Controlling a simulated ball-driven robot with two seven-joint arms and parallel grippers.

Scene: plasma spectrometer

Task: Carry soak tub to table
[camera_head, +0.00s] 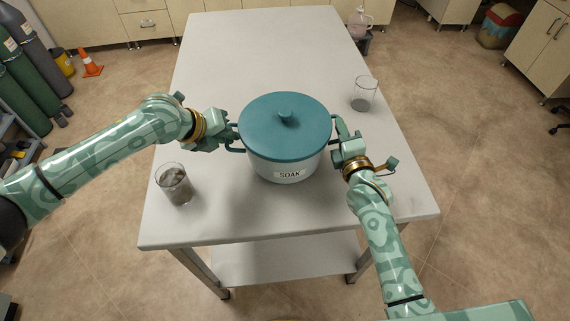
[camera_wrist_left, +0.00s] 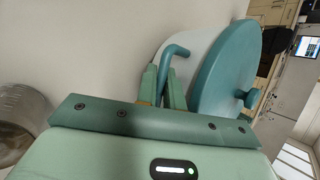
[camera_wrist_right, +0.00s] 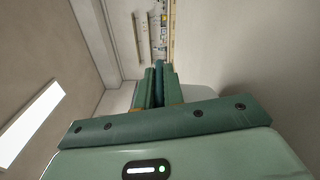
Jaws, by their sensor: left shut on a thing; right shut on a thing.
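The soak tub (camera_head: 268,170) is a white pot with a teal lid (camera_head: 285,118) and a label reading SOAK. It is upright at the middle of the white table (camera_head: 270,50); I cannot tell whether its base touches the top. My left gripper (camera_head: 232,142) is shut on its left handle, which also shows in the left wrist view (camera_wrist_left: 178,50). My right gripper (camera_head: 338,132) is shut on the right handle, largely hidden by the fingers in the right wrist view (camera_wrist_right: 158,85). The lid is on the tub.
A glass beaker with grey contents (camera_head: 175,184) stands at the table's front left. Another beaker (camera_head: 364,93) stands right of the tub, near the right edge. The far part of the table is clear. Cabinets, gas cylinders (camera_head: 22,85) and an orange cone (camera_head: 90,63) stand beyond.

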